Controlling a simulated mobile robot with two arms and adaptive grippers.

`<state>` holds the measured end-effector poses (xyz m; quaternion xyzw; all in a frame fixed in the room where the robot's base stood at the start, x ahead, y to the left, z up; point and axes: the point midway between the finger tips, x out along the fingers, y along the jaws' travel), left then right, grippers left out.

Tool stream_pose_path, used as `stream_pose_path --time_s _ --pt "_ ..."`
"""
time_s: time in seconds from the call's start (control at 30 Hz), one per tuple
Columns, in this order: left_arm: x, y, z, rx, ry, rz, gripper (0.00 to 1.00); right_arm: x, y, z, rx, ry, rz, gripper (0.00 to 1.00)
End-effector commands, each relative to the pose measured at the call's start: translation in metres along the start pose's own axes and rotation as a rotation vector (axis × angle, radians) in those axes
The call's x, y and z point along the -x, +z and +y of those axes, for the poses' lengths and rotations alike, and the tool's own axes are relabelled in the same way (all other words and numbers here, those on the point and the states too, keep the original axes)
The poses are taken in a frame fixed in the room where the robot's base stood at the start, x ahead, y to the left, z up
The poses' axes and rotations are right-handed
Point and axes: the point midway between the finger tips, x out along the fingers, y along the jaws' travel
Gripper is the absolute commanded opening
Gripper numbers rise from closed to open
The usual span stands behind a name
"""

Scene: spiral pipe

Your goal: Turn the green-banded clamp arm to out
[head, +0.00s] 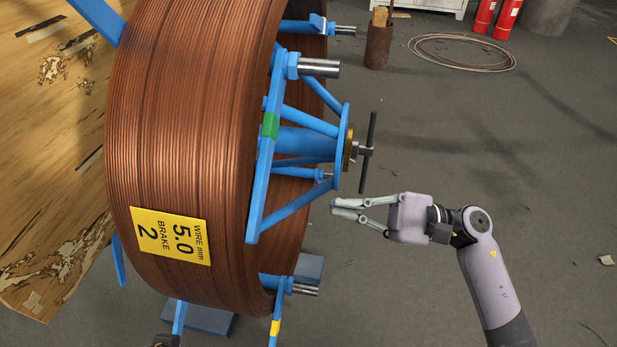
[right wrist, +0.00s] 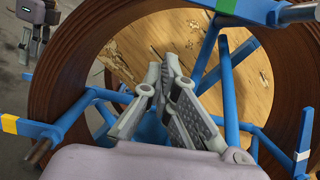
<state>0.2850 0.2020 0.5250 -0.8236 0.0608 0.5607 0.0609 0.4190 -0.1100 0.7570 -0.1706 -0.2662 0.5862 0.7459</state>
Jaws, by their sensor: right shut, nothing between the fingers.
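The green-banded clamp arm (head: 257,190) is a long blue bar lying along the near side face of the copper wire coil (head: 185,130), with its green band (head: 269,125) near the middle. In the right wrist view the green band (right wrist: 227,5) is cut by the top edge. A steel pin (head: 318,68) sticks out near the arm's upper end. My right gripper (head: 335,208) is shut and empty, apart from the arm, to its right and below the hub.
A hub with a dark T-bar handle (head: 369,150) juts out just above my right gripper. A yellow-banded arm (head: 275,328) is below, and a white-banded arm (right wrist: 302,156) shows in the wrist view. The floor to the right is mostly clear.

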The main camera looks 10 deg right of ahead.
Motion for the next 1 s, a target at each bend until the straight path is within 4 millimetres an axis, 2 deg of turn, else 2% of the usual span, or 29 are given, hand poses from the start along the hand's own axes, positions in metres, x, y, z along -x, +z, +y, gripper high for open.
stream_pose_path --time_s 0.13,0.5,0.7,1.0 --pt "0.004 0.012 -0.002 0.002 -0.003 -0.056 0.4 -0.023 0.003 -0.001 -0.001 -0.001 -0.006 0.0" --pt "0.013 0.01 -0.002 0.002 -0.003 -0.064 0.4 -0.099 0.006 -0.002 -0.002 -0.002 -0.007 0.0" --pt "0.02 0.008 -0.002 0.002 -0.003 -0.064 0.4 -0.103 0.033 -0.001 -0.002 -0.002 -0.003 0.0" --pt "0.021 0.007 -0.002 0.002 -0.003 -0.063 0.4 -0.104 0.04 0.0 -0.005 -0.002 -0.002 0.0"
